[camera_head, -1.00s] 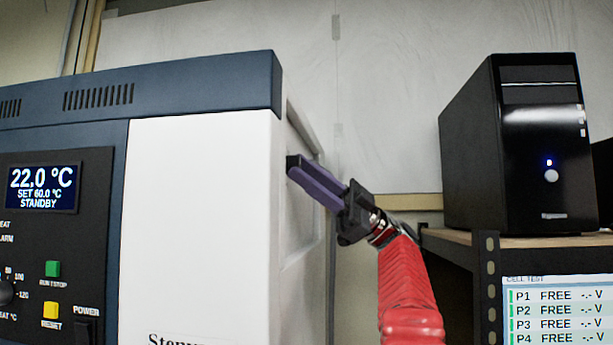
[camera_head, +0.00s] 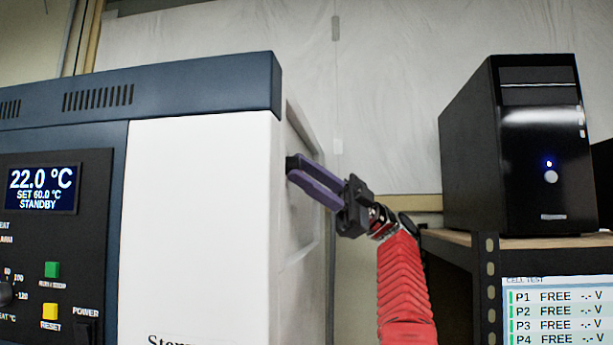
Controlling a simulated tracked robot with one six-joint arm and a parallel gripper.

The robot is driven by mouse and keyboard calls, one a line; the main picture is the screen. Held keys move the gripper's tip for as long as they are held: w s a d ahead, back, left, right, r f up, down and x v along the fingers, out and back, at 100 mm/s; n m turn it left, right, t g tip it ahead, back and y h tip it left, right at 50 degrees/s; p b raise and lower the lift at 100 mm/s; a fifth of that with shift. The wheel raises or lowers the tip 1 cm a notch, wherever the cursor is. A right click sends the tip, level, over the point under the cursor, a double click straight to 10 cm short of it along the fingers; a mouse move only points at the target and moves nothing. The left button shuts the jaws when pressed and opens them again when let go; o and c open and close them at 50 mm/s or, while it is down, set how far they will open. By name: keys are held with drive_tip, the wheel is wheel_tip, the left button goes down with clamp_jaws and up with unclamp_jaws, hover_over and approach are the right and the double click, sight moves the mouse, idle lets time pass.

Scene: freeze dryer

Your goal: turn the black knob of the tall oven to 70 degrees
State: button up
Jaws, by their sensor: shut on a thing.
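The oven (camera_head: 200,220) fills the left of the head view, with a white front and a dark blue top. Its display (camera_head: 42,191) reads 22.0 °C, SET 60.0 °C, STANDBY. A black knob (camera_head: 5,293) with a temperature scale is cut off by the left picture edge, so its pointer cannot be read. My gripper (camera_head: 296,170), with purple fingers, is at the oven's right side, well away from that knob. It is shut on a small dark thing at its fingertips, mostly hidden; I cannot tell what it is.
A green button (camera_head: 52,269), a yellow RESET button (camera_head: 50,311) and a POWER switch (camera_head: 84,331) are on the panel. A black computer tower (camera_head: 540,150) stands on a shelf (camera_head: 450,245) at right. A screen (camera_head: 560,310) is below.

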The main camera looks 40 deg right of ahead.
drive_tip(key=shift+f+g, duration=0.1)
drive_tip(key=shift+g, duration=0.2)
drive_tip(key=o, duration=1.1)
drive_tip(key=shift+c, duration=0.2)
drive_tip(key=shift+s+a+f+m+t, duration=0.1)
drive_tip(key=shift+a+m+t, duration=0.05)
drive_tip(key=shift+m+t, duration=1.25)
drive_tip(key=shift+s+a+m+t, duration=0.1)
drive_tip(key=shift+m+t, duration=1.1)
drive_tip(key=shift+m, duration=0.4)
